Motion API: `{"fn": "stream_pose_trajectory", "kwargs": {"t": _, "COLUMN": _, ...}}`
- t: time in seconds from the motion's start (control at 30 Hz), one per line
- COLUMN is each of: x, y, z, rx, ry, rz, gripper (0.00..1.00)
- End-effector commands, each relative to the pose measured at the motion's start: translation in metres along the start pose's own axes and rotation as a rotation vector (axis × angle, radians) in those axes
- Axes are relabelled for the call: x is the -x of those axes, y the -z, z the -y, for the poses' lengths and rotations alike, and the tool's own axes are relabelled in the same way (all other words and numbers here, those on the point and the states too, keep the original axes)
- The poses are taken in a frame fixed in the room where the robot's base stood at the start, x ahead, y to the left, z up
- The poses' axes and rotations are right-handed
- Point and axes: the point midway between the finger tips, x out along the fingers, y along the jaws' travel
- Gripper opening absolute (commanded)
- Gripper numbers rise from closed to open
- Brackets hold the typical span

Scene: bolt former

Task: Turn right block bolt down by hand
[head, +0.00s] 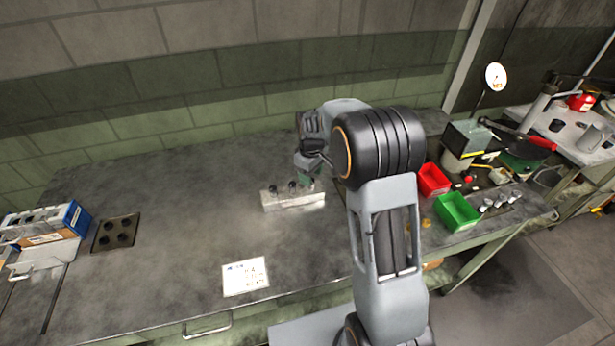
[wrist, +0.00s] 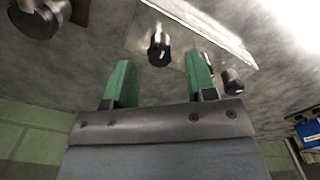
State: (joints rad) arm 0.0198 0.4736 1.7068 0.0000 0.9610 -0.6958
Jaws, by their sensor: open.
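The pale metal block (head: 293,204) stands mid-bench in the head view with a row of dark-headed bolts on top. The left bolt (head: 273,190) and middle bolt (head: 292,187) show there; the right end is partly covered by my gripper (head: 305,179). In the wrist view the block (wrist: 205,25) carries a dark bolt, the right block bolt (wrist: 159,48), seen between the green fingers of my gripper (wrist: 159,60). The fingers are apart, with a gap on both sides of this bolt. Another bolt (wrist: 232,81) shows beyond one finger.
A red bin (head: 433,180) and a green bin (head: 457,212) stand right of my arm, with several loose bolts (head: 498,202) beside them. A white card (head: 245,277) lies at the front. A dark plate with holes (head: 116,232) lies left. The bench between is clear.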

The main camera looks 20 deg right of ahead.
Motion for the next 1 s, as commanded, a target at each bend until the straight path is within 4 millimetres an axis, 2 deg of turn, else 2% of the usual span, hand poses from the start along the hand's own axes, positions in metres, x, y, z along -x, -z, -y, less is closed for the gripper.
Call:
{"fn": "stream_pose_trajectory", "kwargs": {"t": 0.2, "x": -0.0121, "y": -0.0004, "z": 0.0002, "rx": 0.000, "ry": 0.001, "rz": 0.001, "gripper": 0.51}}
{"fn": "stream_pose_trajectory", "kwargs": {"t": 0.5, "x": -0.0134, "y": -0.0003, "z": 0.0002, "rx": 0.000, "ry": 0.000, "rz": 0.000, "gripper": 0.51}}
{"fn": "stream_pose_trajectory", "kwargs": {"t": 1.0, "x": -0.0130, "y": -0.0001, "z": 0.0003, "rx": 0.000, "ry": 0.000, "rz": 0.000, "gripper": 0.04}}
